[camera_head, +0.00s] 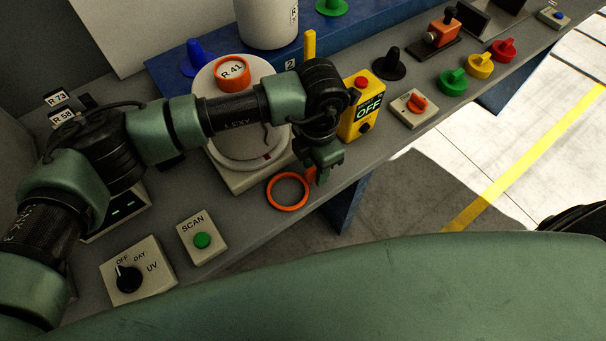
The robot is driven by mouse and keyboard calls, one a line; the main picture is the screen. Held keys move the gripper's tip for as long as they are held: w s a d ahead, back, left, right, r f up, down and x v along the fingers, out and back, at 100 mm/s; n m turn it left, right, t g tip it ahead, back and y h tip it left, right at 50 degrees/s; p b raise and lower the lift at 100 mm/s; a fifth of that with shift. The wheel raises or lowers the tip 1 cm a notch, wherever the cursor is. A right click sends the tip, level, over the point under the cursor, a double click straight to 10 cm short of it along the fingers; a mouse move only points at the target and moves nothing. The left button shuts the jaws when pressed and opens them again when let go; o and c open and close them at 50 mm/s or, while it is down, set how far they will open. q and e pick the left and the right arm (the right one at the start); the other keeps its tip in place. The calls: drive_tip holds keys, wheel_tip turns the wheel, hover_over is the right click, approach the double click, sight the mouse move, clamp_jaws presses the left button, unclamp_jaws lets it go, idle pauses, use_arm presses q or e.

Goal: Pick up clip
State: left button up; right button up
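An orange ring (288,206), which looks like the clip, lies at the front edge of the grey bench (262,228). A small orange part shows at its right side, by my gripper. My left gripper (322,178) points down at the ring's right side, very close to it or touching. Its fingers are small and dark, and I cannot tell whether they are apart or closed on the ring. My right gripper is not in view.
A round scale-like device (240,178) with an orange-capped bobbin (233,73) stands behind the ring. A yellow OFF box (353,120) is to the right. A SCAN button box (202,238) and a dial box (138,270) sit at front left.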

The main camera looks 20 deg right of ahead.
use_arm(q)
drive_tip(key=shift+f, duration=0.4)
clamp_jaws()
drive_tip(key=shift+r, duration=0.1)
drive_tip(key=shift+r, duration=0.55)
wheel_tip(320, 180, up, 19)
drive_tip(key=b, duration=0.4)
drive_tip(key=shift+f, duration=0.1)
